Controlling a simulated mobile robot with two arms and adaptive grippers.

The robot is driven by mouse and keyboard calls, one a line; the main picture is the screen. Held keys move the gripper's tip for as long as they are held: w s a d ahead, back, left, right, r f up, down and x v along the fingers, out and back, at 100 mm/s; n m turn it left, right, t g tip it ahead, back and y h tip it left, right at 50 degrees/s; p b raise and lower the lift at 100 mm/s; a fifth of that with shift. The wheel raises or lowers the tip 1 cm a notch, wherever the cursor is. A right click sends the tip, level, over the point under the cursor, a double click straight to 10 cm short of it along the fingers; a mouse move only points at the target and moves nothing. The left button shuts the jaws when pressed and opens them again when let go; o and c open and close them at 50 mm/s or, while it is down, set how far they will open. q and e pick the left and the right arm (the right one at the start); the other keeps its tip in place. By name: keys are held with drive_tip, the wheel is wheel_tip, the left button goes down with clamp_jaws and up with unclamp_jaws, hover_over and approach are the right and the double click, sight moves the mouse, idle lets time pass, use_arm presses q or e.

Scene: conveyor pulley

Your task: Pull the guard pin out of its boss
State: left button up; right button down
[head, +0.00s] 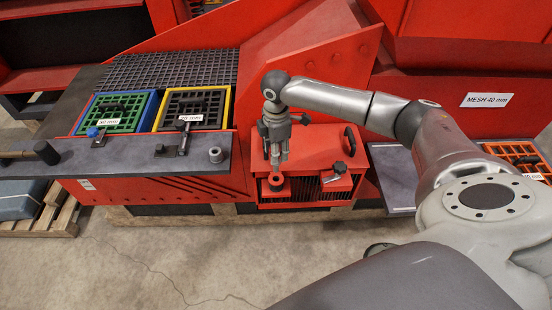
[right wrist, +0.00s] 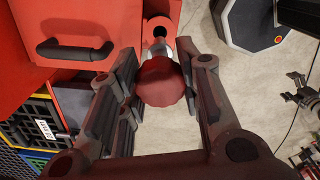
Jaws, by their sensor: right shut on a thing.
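The guard (head: 318,146) is a red box with a black handle (head: 350,140); it also shows in the right wrist view (right wrist: 90,18). The guard pin has a round red knob (right wrist: 160,82) and a short metal shank (right wrist: 155,48). The shank points at a red boss (right wrist: 160,10); I cannot tell how deep it sits. My right gripper (head: 277,160) reaches down over the guard's front left. In the right wrist view its fingers (right wrist: 158,98) are shut on the knob from both sides. My left gripper is not in view.
A dark shelf plate (head: 130,158) with clamps and a metal post (head: 215,155) lies left of the gripper. Blue-framed (head: 115,112) and yellow-framed (head: 195,107) screens stand behind it. A black clamp knob (head: 340,168) sits right of the pin.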

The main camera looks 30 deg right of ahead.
drive_tip(key=shift+r, duration=1.95)
